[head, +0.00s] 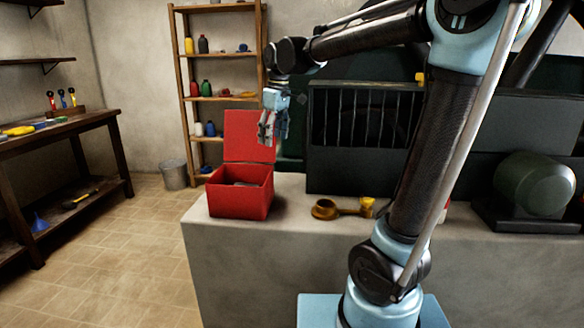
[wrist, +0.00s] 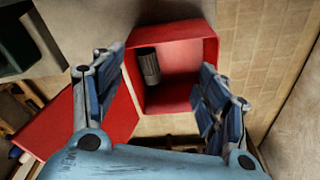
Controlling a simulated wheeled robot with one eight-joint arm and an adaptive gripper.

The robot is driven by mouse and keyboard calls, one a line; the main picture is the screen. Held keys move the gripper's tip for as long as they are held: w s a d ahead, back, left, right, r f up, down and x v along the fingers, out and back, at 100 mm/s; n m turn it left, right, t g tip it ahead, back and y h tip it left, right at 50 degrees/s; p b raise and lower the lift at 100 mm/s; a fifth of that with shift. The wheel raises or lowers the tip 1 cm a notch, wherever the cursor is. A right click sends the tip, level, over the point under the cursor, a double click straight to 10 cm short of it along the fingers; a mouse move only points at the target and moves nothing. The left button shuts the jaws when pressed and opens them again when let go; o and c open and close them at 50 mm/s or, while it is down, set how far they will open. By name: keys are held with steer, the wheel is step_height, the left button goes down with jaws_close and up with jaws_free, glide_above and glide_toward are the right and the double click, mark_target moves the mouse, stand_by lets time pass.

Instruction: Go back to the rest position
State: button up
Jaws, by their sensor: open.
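My gripper (head: 268,128) hangs from my raised arm, pointing down, above the back of the open red box (head: 240,203). In the wrist view my gripper (wrist: 160,92) has its two fingers spread wide with nothing between them. The red box also shows in the wrist view (wrist: 172,100), below the fingers. Its lid (head: 249,137) stands up at the back. A dark grey ribbed cylinder (wrist: 149,66) lies inside the box, against one side.
The box stands on a grey counter (head: 240,260). A brass-coloured part (head: 325,209) lies to its right, before a dark barred machine (head: 365,118). A wooden shelf (head: 180,80) and a bucket (head: 173,174) stand behind. A workbench (head: 70,131) is at left. Tiled floor between is clear.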

steer(key=s+d+f+m, duration=0.2)
steer(key=s+d, duration=0.1)
steer(key=d, duration=0.3)
steer(key=s+d+f+m, duration=0.2)
steer(key=d+f, duration=0.1)
steer(key=d, duration=0.3)
steer(key=s+d+f+m, duration=0.2)
steer(key=s+d+f, duration=0.3)
steer(key=f, duration=0.1)
steer(key=s+d+f+m+t, duration=0.1)
steer(key=s+d+f+m, duration=0.2)
steer(key=s+d+f, duration=0.3)
steer(key=s+d+f+m+h, duration=0.1)
steer(key=s+d+f+m, duration=0.2)
steer(key=s+d+f, duration=0.2)
steer(key=shift+s+d+f+t, duration=0.3)
steer(key=shift+d+f, duration=0.15)
steer(key=shift+f, duration=0.2)
